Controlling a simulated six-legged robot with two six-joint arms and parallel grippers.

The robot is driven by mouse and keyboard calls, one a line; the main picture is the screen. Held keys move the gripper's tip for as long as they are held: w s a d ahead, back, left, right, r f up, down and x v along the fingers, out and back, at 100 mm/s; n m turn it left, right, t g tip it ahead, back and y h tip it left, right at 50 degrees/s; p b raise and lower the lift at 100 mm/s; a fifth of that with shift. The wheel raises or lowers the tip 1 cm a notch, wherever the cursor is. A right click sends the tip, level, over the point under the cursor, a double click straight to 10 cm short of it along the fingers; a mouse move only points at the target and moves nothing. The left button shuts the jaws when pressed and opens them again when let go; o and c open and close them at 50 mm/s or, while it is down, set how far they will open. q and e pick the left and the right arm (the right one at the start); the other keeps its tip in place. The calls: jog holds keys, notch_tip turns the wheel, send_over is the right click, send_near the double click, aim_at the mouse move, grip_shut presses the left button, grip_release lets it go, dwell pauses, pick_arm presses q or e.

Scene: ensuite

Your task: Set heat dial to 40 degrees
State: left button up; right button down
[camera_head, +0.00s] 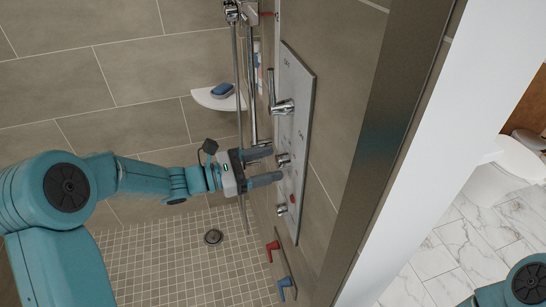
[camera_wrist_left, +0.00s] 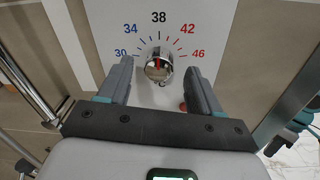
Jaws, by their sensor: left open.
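The heat dial (camera_wrist_left: 158,68) is a round chrome knob on a pale panel (camera_head: 302,85), with a printed scale reading 30, 34, 38, 42 and 46. A small red mark on the knob sits near its top, roughly toward 38; its exact reading is hard to tell. In the head view the dial (camera_head: 283,160) is the middle chrome fitting on the panel. My left gripper (camera_head: 275,165) is open, its fingers pointing at the panel. In the left wrist view the fingers (camera_wrist_left: 159,74) are on either side of the dial, with gaps showing. My right gripper is out of view.
A chrome lever (camera_head: 281,105) is above the dial and another knob (camera_head: 282,209) below it. Red (camera_head: 271,250) and blue (camera_head: 285,287) handles are lower down. A white corner shelf (camera_head: 205,98) holds a blue object (camera_head: 222,90). A metal-edged partition (camera_head: 390,120) stands to the right.

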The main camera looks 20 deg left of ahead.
pick_arm(q)
jog(key=shift+w+d, duration=0.3)
jog(key=shift+d, duration=0.15)
jog(key=shift+w+d, duration=0.2)
jog(key=shift+w, duration=0.05)
jog(key=c, duration=1)
jog(key=m+b, duration=0.1)
jog(key=b, duration=0.2)
jog(key=m+b, duration=0.2)
jog(key=b, duration=0.2)
jog(key=shift+s+f, duration=0.1)
jog(key=shift+f, duration=0.3)
jog(key=shift+c, duration=0.2)
jog(key=shift+r+m+b, duration=0.1)
jog(key=shift+m+b, duration=0.2)
jog(key=shift+b, duration=0.25)
jog(key=shift+r, duration=0.2)
jog(key=o, duration=1)
